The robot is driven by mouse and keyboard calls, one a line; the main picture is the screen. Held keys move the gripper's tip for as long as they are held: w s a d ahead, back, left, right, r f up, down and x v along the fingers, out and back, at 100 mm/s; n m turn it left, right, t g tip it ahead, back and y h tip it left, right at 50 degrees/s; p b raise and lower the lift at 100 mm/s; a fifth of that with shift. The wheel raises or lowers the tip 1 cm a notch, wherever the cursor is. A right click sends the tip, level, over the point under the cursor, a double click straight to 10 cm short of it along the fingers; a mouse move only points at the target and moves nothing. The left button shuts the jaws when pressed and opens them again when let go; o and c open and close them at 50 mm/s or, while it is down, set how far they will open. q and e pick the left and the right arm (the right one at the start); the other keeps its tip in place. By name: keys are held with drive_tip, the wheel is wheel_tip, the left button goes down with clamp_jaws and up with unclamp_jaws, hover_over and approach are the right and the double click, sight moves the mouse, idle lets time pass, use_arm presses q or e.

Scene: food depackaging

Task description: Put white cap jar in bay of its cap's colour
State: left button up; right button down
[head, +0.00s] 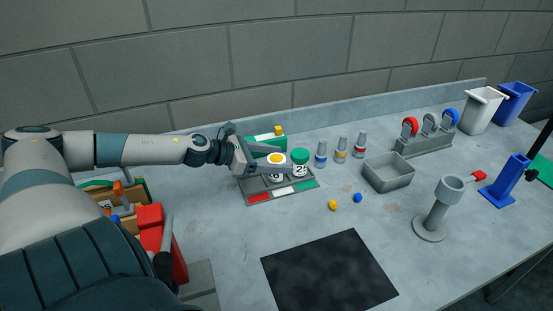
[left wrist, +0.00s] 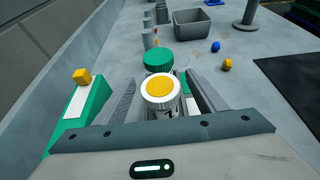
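The white cap jar (head: 276,159) has a white cap with a yellow disc on top. It stands upright in the grey bay tray (head: 241,186), at what looks like the middle bay, behind the white label (head: 284,190). My left gripper (head: 267,156) reaches in from the left, with its fingers on either side of this jar. In the left wrist view the jar (left wrist: 160,90) sits between the fingers, with narrow gaps beside its cap; the lower contact is hidden. A green-capped jar (head: 300,156) stands just right of it, behind the green label (head: 307,184). My right gripper is not in view.
A red label (head: 259,197) marks the tray's left bay. A green box (head: 265,139) stands behind the tray. Several small bottles (head: 341,149) and a grey bin (head: 388,172) stand to the right. Yellow (head: 333,205) and blue (head: 358,198) pieces lie in front. A black mat (head: 328,275) lies nearer.

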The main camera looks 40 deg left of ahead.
use_arm(q)
drive_tip(key=shift+r, duration=0.2)
drive_tip(key=shift+s, duration=0.15)
drive_tip(key=shift+s, duration=0.1)
drive_tip(key=shift+p+v, duration=0.75)
drive_tip(key=shift+v, duration=0.35)
drive_tip(key=p+v, duration=0.3)
drive_tip(key=v, duration=0.6)
drive_tip(key=shift+a+p, duration=0.25)
drive_tip(key=shift+p, duration=0.1)
drive_tip(key=shift+s, duration=0.1)
